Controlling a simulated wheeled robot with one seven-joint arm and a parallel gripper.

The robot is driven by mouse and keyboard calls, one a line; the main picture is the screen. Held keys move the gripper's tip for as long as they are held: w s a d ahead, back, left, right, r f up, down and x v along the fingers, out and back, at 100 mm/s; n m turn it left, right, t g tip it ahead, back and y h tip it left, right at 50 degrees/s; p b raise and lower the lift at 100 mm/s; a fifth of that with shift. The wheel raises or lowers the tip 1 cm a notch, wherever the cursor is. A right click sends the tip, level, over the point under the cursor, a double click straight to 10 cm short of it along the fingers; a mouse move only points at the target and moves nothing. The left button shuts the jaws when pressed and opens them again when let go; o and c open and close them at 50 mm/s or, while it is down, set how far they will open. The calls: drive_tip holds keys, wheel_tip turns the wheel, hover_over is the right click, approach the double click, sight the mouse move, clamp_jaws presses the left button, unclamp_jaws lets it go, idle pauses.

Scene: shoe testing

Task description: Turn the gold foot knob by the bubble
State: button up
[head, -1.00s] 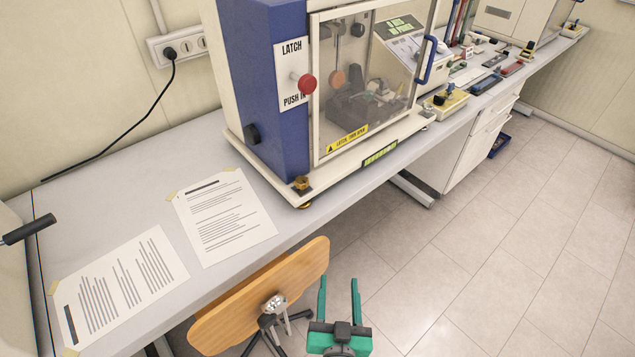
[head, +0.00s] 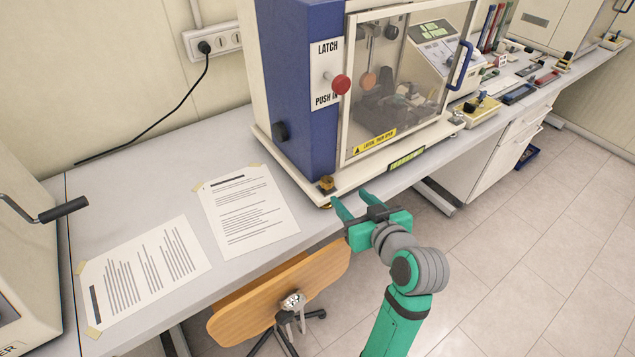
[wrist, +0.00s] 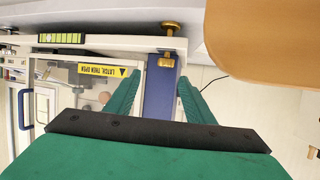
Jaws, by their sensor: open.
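The gold foot knob (head: 326,184) is at the front left corner of the blue and white test machine's base plate (head: 360,176). It also shows in the wrist view (wrist: 168,60), ahead of the fingers, with a round gold foot (wrist: 171,26) beyond the plate. My gripper (head: 352,202) is open and empty, just in front of the knob and slightly to its right. In the wrist view its two green fingers (wrist: 158,98) stand apart, with the knob lying between their lines. The bubble strip (head: 406,159) is yellow-green on the base's front edge, also visible in the wrist view (wrist: 62,38).
A wooden chair back (head: 283,296) stands close to the left of my arm. Two taped papers (head: 248,212) lie on the grey bench (head: 185,180). The machine has a red latch knob (head: 341,84) and a clear door. Open floor lies to the right.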

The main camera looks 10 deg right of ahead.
sight(328, 180)
drive_tip(key=shift+n+y, duration=0.4)
drive_tip(key=x, duration=1)
drive_tip(key=shift+w+a, duration=0.35)
drive_tip(key=shift+a, duration=0.1)
drive_tip(key=shift+r, duration=0.1)
drive_tip(key=c, duration=1.1)
